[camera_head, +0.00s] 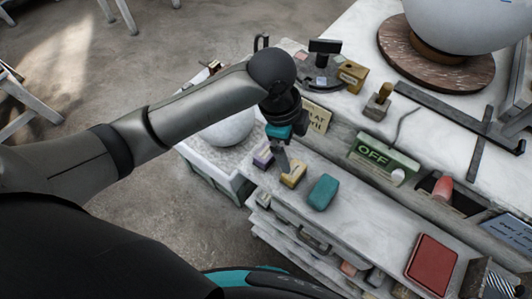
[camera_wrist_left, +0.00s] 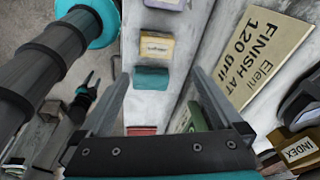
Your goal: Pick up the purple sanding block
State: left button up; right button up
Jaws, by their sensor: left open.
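The purple sanding block (camera_head: 263,157) lies on the white ledge, at the left end of a row of blocks. In the left wrist view the purple block (camera_wrist_left: 165,3) is cut off by the top edge. My left gripper (camera_head: 283,160) is open and empty above the ledge, just right of the purple block and close to the yellow block. Its two fingers (camera_wrist_left: 158,75) show apart in the left wrist view. A small dark and teal part, seemingly my right gripper (camera_wrist_left: 86,92), shows at the left of that view; its jaw state is unclear.
A yellow block (camera_head: 293,174), a teal block (camera_head: 323,193) and a red block (camera_head: 432,262) lie along the same ledge. A white sphere (camera_head: 228,128) sits left of the ledge.

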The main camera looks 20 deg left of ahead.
pick_arm(q)
jog(key=w+a+r+m+g+y, duration=0.1)
jog(key=w+a+r+m+y, duration=0.1)
jog(key=w+a+r+m, duration=0.3)
jog(key=n, duration=0.2)
send_over(268, 154)
jog(key=f, duration=1.1)
jog(key=shift+w+a, duration=0.2)
jog(key=shift+w, duration=0.15)
jog(key=shift+s+d+f, duration=0.15)
jog(key=shift+f, duration=1.2)
jog(key=shift+s+d+f, duration=0.1)
jog(key=shift+s+f, duration=0.05)
jog(key=shift+f, duration=1.2)
jog(key=c, duration=1.2)
